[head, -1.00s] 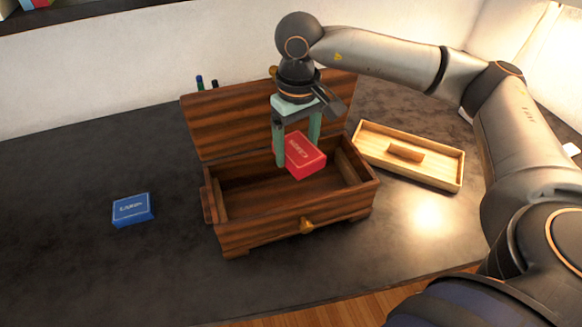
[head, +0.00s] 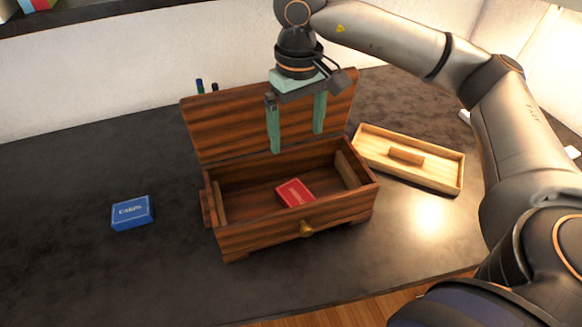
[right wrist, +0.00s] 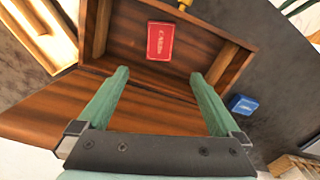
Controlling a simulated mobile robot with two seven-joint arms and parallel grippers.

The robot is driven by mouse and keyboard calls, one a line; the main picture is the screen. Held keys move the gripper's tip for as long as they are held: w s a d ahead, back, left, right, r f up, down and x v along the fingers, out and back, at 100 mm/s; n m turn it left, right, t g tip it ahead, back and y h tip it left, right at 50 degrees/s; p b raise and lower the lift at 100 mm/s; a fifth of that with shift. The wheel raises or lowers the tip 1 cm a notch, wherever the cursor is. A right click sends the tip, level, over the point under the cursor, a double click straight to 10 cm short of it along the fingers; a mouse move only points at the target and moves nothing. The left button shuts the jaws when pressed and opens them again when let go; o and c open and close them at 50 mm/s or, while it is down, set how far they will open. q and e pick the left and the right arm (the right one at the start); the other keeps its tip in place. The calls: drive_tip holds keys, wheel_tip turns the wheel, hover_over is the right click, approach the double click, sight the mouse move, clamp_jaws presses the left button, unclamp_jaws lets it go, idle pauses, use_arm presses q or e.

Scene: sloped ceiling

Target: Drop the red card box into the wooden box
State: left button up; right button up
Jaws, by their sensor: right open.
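The red card box (head: 294,193) lies on the floor inside the wooden box (head: 262,238), right of its middle and toward the front wall. It also shows in the right wrist view (right wrist: 160,41), lying flat and apart from the fingers. The wooden box stands on the dark table with its lid (head: 262,118) open and leaning back. My right gripper (head: 297,140) is open and empty above the back part of the box, in front of the lid. Its green fingers (right wrist: 160,82) are spread wide in the right wrist view. My left gripper is not in view.
A blue card box (head: 132,212) lies on the table left of the wooden box. A light wooden tray (head: 440,178) with a divider is at the right. Pens (head: 200,86) show behind the lid. The table's front left is clear.

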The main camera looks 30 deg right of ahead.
wheel_tip(320, 180, up, 8)
drive_tip(key=shift+s+f, duration=0.1)
drive_tip(key=shift+f, duration=0.1)
idle(0.5)
